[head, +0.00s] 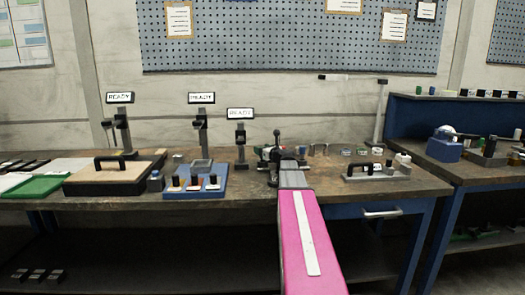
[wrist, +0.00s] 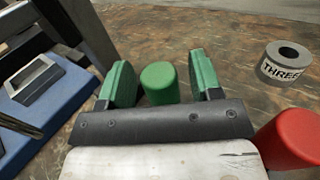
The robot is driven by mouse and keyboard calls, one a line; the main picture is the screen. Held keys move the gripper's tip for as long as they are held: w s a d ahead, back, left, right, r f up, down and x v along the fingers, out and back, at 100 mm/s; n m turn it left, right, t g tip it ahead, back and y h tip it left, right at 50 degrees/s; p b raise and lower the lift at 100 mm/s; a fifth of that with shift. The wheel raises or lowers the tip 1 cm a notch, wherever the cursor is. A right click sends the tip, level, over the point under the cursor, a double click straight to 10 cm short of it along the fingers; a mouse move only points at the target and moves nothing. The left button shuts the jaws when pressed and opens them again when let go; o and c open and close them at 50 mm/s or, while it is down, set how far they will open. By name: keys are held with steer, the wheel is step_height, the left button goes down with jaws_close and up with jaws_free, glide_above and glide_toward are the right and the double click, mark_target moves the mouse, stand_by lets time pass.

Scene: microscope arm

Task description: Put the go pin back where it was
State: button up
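In the wrist view a green pin (wrist: 160,84) lies between the two green fingers of my gripper (wrist: 161,66). A narrow gap shows on each side of it, so I see no contact. Its lower part is hidden behind the dark gripper body. A red pin (wrist: 288,140) is at the right edge, outside the fingers and cut off by the frame. In the head view my gripper (head: 283,163) is low over the bench, beyond the pink arm link. The pins are too small and hidden there to tell apart.
A grey ring marked THREE (wrist: 286,64) lies at upper right in the wrist view. A blue base (wrist: 45,105) with a grey frame is at left. On the bench (head: 235,200) stand READY displays (head: 201,98), a blue tray (head: 212,188) and a grey caddy (head: 378,174).

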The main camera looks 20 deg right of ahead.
steer(key=shift+s+r, duration=0.15)
steer(key=shift+s, duration=0.05)
steer(key=v, duration=1.1)
steer(key=shift+s+d, duration=0.1)
steer(key=shift+s, duration=0.2)
